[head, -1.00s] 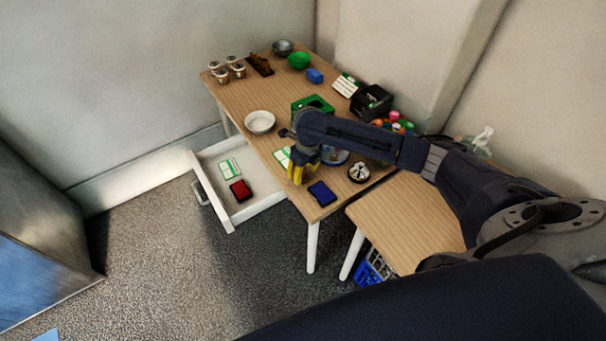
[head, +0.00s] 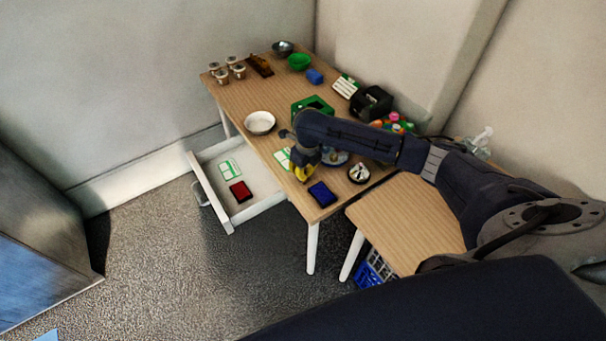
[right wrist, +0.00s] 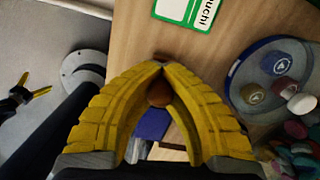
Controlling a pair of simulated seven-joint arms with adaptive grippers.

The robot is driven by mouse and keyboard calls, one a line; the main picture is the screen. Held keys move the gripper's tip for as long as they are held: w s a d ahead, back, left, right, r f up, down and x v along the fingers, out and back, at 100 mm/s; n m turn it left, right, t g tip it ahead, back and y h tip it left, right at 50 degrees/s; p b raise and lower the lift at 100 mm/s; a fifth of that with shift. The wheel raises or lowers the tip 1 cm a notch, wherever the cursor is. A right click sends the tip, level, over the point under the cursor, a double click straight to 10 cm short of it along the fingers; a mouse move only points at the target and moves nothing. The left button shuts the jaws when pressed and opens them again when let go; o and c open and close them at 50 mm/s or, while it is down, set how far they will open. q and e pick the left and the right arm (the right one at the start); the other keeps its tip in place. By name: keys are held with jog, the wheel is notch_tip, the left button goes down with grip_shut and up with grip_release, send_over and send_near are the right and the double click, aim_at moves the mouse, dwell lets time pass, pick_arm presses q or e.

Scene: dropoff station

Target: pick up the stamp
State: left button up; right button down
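The stamp shows as a brown rounded knob (right wrist: 160,93) in the right wrist view, between the yellow fingers of my right gripper (right wrist: 158,66). The fingers curve around it and close together at the tips; its lower part is hidden. In the head view the right gripper (head: 302,175) is low over the table's front edge, left of the blue ink pad (head: 321,194), and hides the stamp. My left gripper (right wrist: 26,104) shows small at the left edge of the right wrist view, its yellow fingers apart and empty; it is outside the head view.
A green-and-white card (head: 283,158) lies behind the right gripper. A round blue tray (right wrist: 262,62) with several stamps or caps stands to its right. A white bowl (head: 260,122) is farther back. The open drawer (head: 216,206) holds a red pad (head: 241,191) and a card.

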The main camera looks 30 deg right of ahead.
jog(key=shift+r, duration=0.1)
notch_tip(320, 180, up, 20)
dwell(0.7)
dwell(1.1)
